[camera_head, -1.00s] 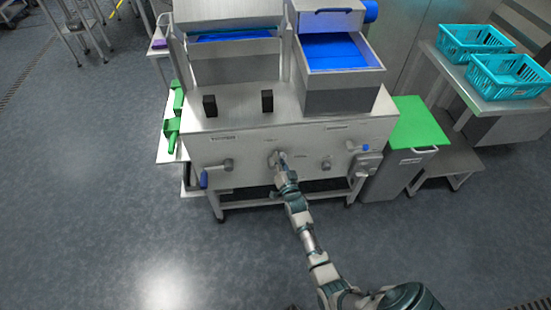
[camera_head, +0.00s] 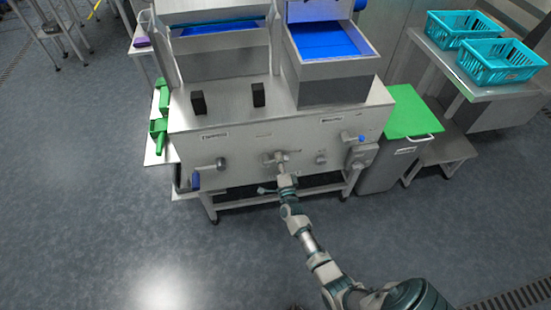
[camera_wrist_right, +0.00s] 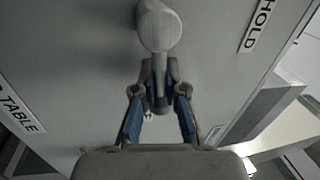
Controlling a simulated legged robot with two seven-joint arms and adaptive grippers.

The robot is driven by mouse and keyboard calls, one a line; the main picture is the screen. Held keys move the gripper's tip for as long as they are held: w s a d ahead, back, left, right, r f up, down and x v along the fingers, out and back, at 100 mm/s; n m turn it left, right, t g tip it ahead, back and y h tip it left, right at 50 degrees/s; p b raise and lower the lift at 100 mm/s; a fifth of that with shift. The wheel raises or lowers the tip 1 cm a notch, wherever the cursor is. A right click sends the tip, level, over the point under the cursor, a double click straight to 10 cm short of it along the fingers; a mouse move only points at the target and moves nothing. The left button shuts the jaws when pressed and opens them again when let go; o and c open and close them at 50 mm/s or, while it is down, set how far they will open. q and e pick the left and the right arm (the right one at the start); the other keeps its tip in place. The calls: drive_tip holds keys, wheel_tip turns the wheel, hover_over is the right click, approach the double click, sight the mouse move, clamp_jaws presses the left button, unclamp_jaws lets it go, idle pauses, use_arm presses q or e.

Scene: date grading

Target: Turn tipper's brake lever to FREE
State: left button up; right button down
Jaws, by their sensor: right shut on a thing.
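The tipper (camera_head: 215,142) is a steel machine with a flat front panel. Its brake lever (camera_wrist_right: 160,30) shows in the right wrist view as a pale rounded hub, with a darker arm hanging between my fingers. My right gripper (camera_wrist_right: 158,108) is shut on that arm, with blue-lined fingers on both sides. In the head view my right gripper (camera_head: 283,167) is at the middle of the front panel and largely covers the lever. A HOLD label (camera_wrist_right: 258,25) is right of the hub. No FREE label is readable. My left gripper is not in view.
A blue-handled crank (camera_head: 196,180) is at the panel's left, and a blue knob (camera_head: 362,138) at its right. A green-lidded bin (camera_head: 412,112) stands right of the machine. Teal crates (camera_head: 500,62) are on a side table. The floor in front is clear.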

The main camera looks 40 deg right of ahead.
drive_tip(key=shift+s+d+f+m, duration=0.3)
drive_tip(key=shift+f+m, duration=0.1)
drive_tip(key=shift+f, duration=0.2)
drive_tip(key=shift+f+m+h, duration=0.1)
drive_tip(key=shift+m+h, duration=0.3)
drive_tip(key=shift+m, duration=0.1)
drive_tip(key=shift+b, duration=0.3)
drive_tip(key=c, duration=1.2)
unclamp_jaws()
